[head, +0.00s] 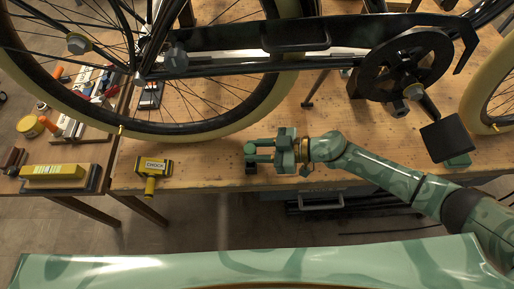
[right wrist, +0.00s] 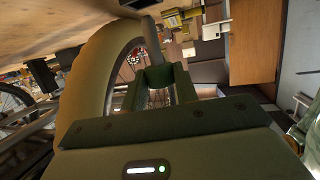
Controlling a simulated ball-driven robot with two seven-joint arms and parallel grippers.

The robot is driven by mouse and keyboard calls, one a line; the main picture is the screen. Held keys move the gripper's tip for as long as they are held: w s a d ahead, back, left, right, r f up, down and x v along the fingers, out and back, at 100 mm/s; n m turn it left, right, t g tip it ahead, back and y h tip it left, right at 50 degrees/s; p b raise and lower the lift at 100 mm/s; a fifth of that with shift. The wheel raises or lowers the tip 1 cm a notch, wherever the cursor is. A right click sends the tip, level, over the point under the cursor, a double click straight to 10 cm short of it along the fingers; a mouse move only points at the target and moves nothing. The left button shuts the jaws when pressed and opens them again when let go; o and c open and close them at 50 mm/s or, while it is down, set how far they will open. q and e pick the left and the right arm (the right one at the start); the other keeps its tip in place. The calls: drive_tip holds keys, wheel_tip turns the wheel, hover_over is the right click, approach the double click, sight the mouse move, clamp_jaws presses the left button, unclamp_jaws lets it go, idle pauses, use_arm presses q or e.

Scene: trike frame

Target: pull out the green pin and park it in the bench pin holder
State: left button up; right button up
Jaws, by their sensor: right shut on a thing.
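My right gripper (head: 262,152) reaches in from the right over the front part of the bench, its fingers pointing left. It is shut on a small green piece, the green pin (head: 249,148), at its fingertips. My left gripper is not in view.
The trike's large wheel (head: 215,125) and black frame bar (head: 235,65) hang over the bench (head: 215,175). A crank with a pedal (head: 446,138) is at the right. A yellow CROCK tool (head: 153,166) lies to the left. A side table (head: 50,150) holds tools and a yellow box.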

drive_tip(key=shift+f+b, duration=1.35)
drive_tip(key=shift+f, duration=0.85)
drive_tip(key=o, duration=1)
drive_tip(key=shift+o, duration=0.2)
drive_tip(key=p+v, duration=0.2)
drive_tip(key=v, duration=1.4)
drive_tip(key=shift+d, duration=0.2)
drive_tip(key=shift+r, duration=0.1)
